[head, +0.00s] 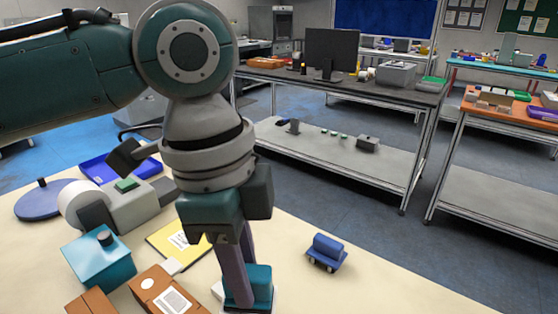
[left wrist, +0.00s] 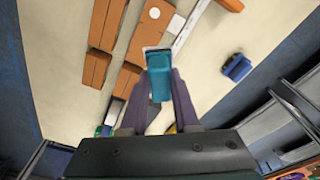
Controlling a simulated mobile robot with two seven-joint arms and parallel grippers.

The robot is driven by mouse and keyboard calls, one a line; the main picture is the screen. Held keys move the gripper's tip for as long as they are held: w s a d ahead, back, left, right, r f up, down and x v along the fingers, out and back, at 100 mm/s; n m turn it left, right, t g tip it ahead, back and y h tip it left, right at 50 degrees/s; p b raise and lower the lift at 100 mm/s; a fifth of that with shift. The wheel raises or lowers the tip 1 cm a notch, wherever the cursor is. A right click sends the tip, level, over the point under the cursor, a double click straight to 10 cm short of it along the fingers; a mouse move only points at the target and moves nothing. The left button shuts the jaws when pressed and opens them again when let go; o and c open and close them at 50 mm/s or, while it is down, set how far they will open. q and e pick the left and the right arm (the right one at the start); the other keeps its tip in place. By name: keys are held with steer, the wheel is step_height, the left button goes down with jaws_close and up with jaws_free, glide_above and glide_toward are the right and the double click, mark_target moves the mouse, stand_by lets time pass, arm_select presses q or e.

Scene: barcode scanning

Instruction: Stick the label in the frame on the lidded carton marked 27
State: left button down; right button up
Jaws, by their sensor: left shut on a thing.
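My left gripper (head: 237,268) points down over the pale table and is shut on a teal block (head: 250,288). In the left wrist view the teal block (left wrist: 160,78) sits between the two fingers, with a pale edge at its far end. Close to the left of the gripper lies a brown carton (head: 146,284) with a white label (head: 175,301) and a round white spot. I cannot read the number 27 on any carton, nor make out a label frame for sure. My right gripper is not in view.
A teal box with a dark knob (head: 98,262), a yellow folder (head: 165,238) and a grey machine with a white roll (head: 82,203) stand to the left. A blue wheeled object (head: 327,251) stands to the right. The table around it is clear.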

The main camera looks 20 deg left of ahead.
arm_select(q)
steer(key=s+f+m+b, duration=0.1)
steer(key=f+m+b, duration=0.1)
steer(key=f, duration=0.2)
steer(key=s+d+f+m+b, duration=0.1)
steer(key=f+m+b, duration=0.1)
steer(key=f, duration=0.3)
steer(key=s+d+f+m+b, duration=0.1)
steer(key=f+m+b, duration=0.1)
steer(key=f, duration=0.2)
steer(key=shift+s+d+f+g+b, duration=0.2)
steer(key=shift+s+f+g+b, duration=0.1)
steer(key=shift+f+b, duration=0.1)
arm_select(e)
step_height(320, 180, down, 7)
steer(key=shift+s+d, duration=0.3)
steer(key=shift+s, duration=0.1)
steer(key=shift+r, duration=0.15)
arm_select(q)
steer(key=shift+a+p, duration=0.1)
steer(key=shift+p, duration=0.25)
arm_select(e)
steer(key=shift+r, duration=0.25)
arm_select(q)
steer(key=shift+f+b, duration=0.45)
steer(key=shift+f, duration=0.2)
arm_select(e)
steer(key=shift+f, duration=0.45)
